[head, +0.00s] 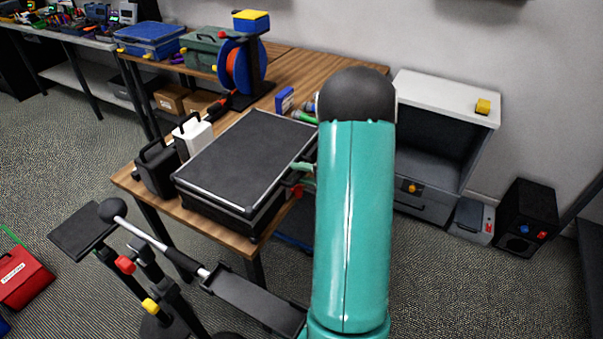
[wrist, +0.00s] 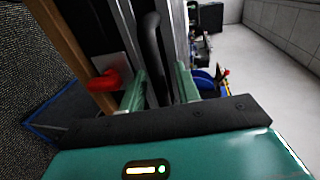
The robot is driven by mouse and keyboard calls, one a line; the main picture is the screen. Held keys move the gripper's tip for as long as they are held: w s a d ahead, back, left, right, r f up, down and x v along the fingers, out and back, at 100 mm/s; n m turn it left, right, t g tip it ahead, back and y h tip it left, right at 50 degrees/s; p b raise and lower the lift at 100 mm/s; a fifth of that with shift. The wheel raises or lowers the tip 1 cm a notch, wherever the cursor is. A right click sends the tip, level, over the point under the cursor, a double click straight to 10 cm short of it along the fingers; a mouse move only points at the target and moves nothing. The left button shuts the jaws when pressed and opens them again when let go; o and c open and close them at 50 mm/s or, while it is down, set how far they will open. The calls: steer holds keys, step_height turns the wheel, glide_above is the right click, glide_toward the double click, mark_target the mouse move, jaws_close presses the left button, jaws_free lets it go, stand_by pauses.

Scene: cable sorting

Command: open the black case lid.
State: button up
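The black case (head: 245,160) lies on the wooden table in the head view, with silver edges and its flat lid shut. My gripper (head: 304,175) is at the case's right side, mostly hidden behind my teal arm. In the wrist view my gripper's two green fingers (wrist: 160,80) stand apart. A black curved handle (wrist: 153,45) on the case's side rises between them, with a gap visible on both sides. A red latch (wrist: 104,82) is just left of the left finger; red also shows by the case's side in the head view (head: 297,190).
A black box with a handle (head: 157,170) and a white one (head: 192,136) stand close left of the case. A cable reel (head: 238,66) stands behind it. A white-topped cabinet (head: 445,95) is to the right. The table edge (head: 215,228) lies just in front.

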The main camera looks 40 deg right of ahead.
jaws_close()
